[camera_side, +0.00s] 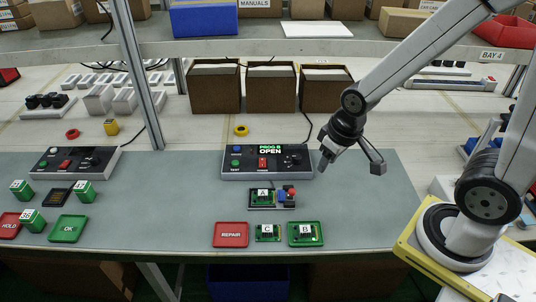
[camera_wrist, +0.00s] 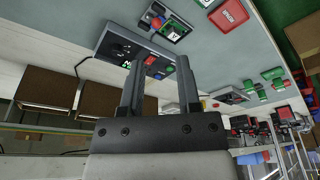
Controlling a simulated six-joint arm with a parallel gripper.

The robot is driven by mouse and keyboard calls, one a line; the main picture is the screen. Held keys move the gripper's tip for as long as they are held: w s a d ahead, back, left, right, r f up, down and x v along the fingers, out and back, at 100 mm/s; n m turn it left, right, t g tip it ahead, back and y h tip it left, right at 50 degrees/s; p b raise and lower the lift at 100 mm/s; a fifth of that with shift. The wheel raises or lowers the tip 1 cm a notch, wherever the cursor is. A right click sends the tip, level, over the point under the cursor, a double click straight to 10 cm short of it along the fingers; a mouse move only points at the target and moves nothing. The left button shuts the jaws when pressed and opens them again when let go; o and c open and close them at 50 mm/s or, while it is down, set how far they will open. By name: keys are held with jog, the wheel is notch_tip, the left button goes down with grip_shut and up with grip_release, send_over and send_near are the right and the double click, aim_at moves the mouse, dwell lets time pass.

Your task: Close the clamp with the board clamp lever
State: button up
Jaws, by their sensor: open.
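The board clamp fixture (camera_side: 257,205) lies on the grey-green mat, holding a green board marked A (camera_side: 263,196). At its right end are a blue part (camera_side: 282,196) and a red knob (camera_side: 292,190), apparently the clamp lever. The fixture's board (camera_wrist: 177,27) and red knob (camera_wrist: 156,22) also show at the top of the wrist view. The programmer box (camera_side: 240,174) behind the fixture has a lit display (camera_side: 270,149) reading OPEN. My gripper (camera_side: 350,167) is open and empty, above and right of the fixture, near the box's right end; its fingers (camera_wrist: 160,66) show apart in the wrist view.
A red REPAIR tray (camera_side: 231,240), a loose board (camera_side: 268,232) and a green tray with board B (camera_side: 306,241) lie in front. A second box (camera_side: 75,168) and several small boards and trays are at left. Brown bins (camera_side: 270,95) stand behind. The mat's right side is clear.

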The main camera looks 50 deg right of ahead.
jog(key=shift+w+n, duration=0.1)
jog(key=shift+n, duration=0.2)
grip_shut()
jog(key=w+a+f+n+g, duration=0.1)
jog(key=w+a+f+n, duration=0.1)
jog(key=n, duration=1)
jog(key=w+a+f+n+g, duration=0.1)
jog(key=w+f+n, duration=0.3)
jog(key=n, duration=0.8)
jog(key=shift+w+a+f+g+h, duration=0.3)
jog(key=shift+a+f+h, duration=0.15)
jog(key=shift+a, duration=0.45)
